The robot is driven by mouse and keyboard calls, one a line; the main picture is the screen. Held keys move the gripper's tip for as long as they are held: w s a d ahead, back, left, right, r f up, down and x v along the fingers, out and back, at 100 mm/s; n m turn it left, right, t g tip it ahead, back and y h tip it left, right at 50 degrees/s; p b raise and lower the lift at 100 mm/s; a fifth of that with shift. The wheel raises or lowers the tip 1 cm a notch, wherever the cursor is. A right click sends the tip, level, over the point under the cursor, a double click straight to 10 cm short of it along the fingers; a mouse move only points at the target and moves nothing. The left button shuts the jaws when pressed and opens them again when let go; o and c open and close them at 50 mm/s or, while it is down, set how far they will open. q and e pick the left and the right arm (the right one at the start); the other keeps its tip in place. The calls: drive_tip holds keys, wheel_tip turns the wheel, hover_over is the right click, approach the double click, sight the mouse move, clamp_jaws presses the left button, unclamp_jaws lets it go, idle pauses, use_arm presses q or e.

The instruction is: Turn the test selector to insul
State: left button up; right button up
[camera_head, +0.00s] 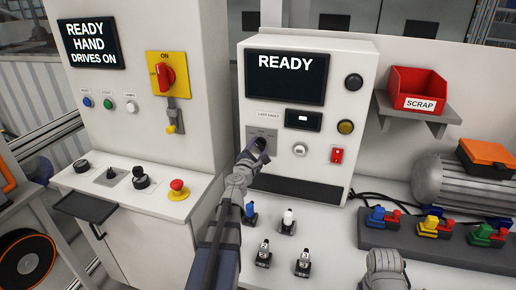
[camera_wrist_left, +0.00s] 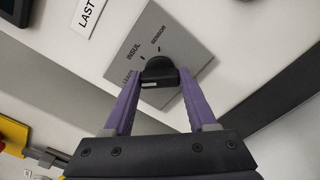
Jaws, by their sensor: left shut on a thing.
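The test selector is a black knob (camera_wrist_left: 158,70) on a grey square plate (camera_wrist_left: 185,45), with INSUL printed above and left of the knob in the left wrist view. My left gripper (camera_wrist_left: 160,84) is shut on the knob, one purple finger on each side. A short white mark shows on the knob's near side; I cannot tell which label the knob points to. In the head view my left gripper (camera_head: 262,145) covers most of the knob, and the plate (camera_head: 262,132) shows behind. My right arm (camera_head: 385,268) shows at lower right, its fingertips hidden.
The white test cabinet (camera_head: 360,110) has a screen reading READY (camera_head: 286,77), lamps and a red switch (camera_head: 337,154). Small connectors (camera_head: 287,222) stand on the bench below. A left cabinet carries a red emergency button (camera_head: 178,190). A red scrap bin (camera_head: 417,90) sits on a shelf.

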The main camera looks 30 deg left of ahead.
use_arm(q)
drive_tip(key=m, duration=0.4)
drive_tip(key=shift+m, duration=2.4)
drive_tip(key=o, duration=1.4)
drive_tip(key=shift+c, duration=0.2)
drive_tip(key=v, duration=0.7)
drive_tip(key=shift+s, duration=0.4)
